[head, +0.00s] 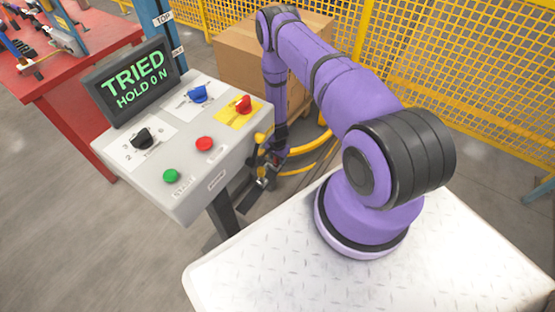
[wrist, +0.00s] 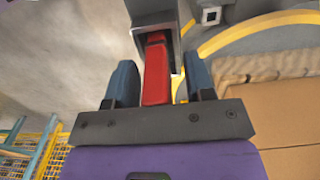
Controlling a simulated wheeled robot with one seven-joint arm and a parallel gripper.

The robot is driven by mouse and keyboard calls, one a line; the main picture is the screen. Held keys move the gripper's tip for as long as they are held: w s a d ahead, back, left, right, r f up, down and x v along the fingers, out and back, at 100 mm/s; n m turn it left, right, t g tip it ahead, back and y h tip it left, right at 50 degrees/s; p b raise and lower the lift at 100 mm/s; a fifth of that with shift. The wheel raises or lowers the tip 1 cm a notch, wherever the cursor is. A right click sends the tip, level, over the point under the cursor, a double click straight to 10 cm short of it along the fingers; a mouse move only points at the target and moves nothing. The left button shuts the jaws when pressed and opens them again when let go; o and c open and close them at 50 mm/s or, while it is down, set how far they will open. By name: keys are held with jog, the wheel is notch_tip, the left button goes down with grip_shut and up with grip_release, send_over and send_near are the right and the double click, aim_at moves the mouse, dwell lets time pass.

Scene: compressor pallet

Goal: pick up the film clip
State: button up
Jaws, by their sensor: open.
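A red, bar-shaped part (wrist: 157,75), which looks like the film clip, stands in the wrist view with one end inside a grey metal holder (wrist: 150,17). My gripper (wrist: 161,82) has its two blue-grey fingers apart, one on each side of the red part. Gaps show between the part and both fingers, so it is not gripped. In the head view my gripper (head: 268,172) is low behind the control panel, at the end of my purple arm. The red part is too small and covered there to make out clearly.
A grey control panel (head: 190,175) with knobs and buttons stands left of my arm; its screen (head: 135,82) reads "TRIED HOLD 0 N". A cardboard box (head: 235,68) is close behind the arm. Yellow mesh fencing (head: 480,60) lies beyond. A red bench (head: 75,65) is at left.

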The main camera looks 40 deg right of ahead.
grip_shut()
